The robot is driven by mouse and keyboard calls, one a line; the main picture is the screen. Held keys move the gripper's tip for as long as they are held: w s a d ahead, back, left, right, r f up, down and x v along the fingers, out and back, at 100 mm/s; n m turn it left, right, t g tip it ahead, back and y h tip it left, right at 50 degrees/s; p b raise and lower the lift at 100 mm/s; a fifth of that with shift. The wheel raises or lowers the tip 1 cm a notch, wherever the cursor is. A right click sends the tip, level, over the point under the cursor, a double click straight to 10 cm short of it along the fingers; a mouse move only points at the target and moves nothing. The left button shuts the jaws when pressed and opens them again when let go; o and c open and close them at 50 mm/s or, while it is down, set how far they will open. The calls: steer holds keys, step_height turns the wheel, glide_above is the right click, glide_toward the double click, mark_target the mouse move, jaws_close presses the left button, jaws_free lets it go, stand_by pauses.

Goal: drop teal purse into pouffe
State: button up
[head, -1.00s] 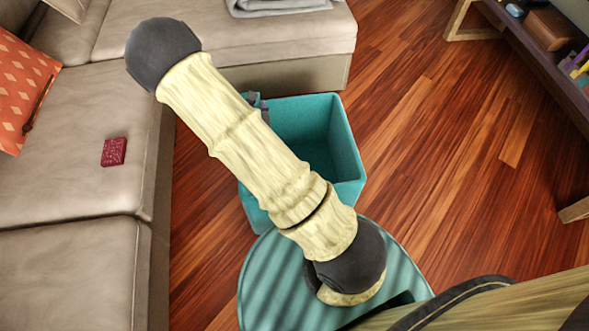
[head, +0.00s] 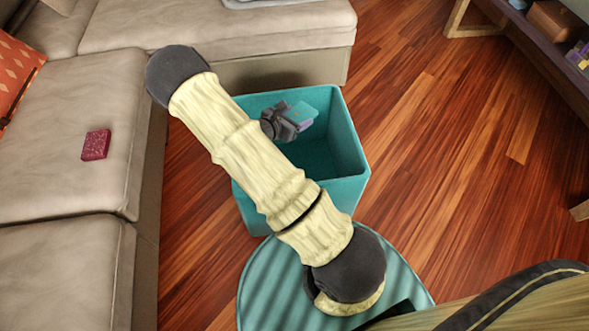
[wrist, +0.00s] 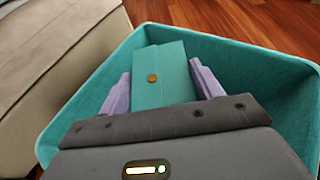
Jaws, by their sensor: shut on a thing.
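The teal purse (wrist: 161,76) has a round brass-coloured snap and is held between the two lilac fingers of my gripper (wrist: 165,88). In the head view the purse (head: 303,112) shows beyond my dark gripper (head: 296,125), over the open top of the pouffe. The pouffe (head: 348,150) is a teal open box on the floor, with an empty-looking inside where it shows. Its rim (wrist: 95,88) surrounds the gripper in the wrist view. My arm hides part of the pouffe's left side. How far the purse is below or above the rim is hard to tell.
A beige sofa (head: 95,190) runs along the left and back, with a dark red item (head: 96,145) on its seat and an orange cushion (head: 15,75). A dark shelf (head: 535,40) stands at right. Wooden floor (head: 450,160) is clear right of the pouffe.

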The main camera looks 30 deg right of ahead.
stand_by(0.3)
step_height(320, 180, down, 6)
steer(key=b, duration=0.5)
steer(key=o, duration=1.1)
steer(key=p+v, duration=0.7)
steer(key=v, duration=1)
steer(key=shift+a, duration=0.15)
